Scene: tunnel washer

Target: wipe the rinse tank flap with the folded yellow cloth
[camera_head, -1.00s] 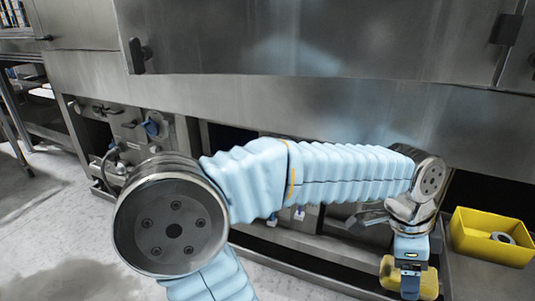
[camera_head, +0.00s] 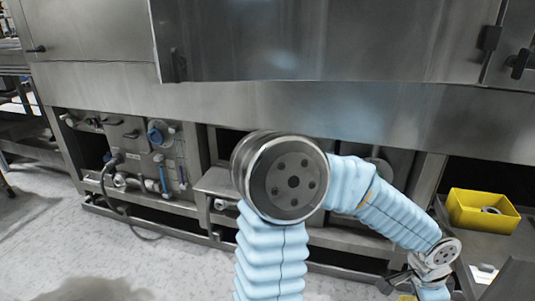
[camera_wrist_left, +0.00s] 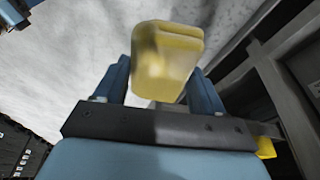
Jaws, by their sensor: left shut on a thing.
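My left gripper (camera_wrist_left: 161,88) is shut on the folded yellow cloth (camera_wrist_left: 167,58), which sits between its two blue fingers in the left wrist view. In the head view my left arm reaches to the lower right, and the gripper runs off the bottom edge. Only a sliver of the cloth (camera_head: 407,298) shows there. A large steel panel (camera_head: 330,40) with dark latches fills the top of the head view, well above the gripper. I cannot tell whether it is the rinse tank flap. The cloth touches no panel that I can see. My right gripper is out of view.
A yellow bin (camera_head: 467,219) with a grey round item stands at the right on a metal surface. Pipes and a blue-knobbed valve panel (camera_head: 140,150) sit low at the left. A steel frame rail (camera_head: 340,241) runs behind my arm. The floor (camera_head: 80,250) at lower left is clear.

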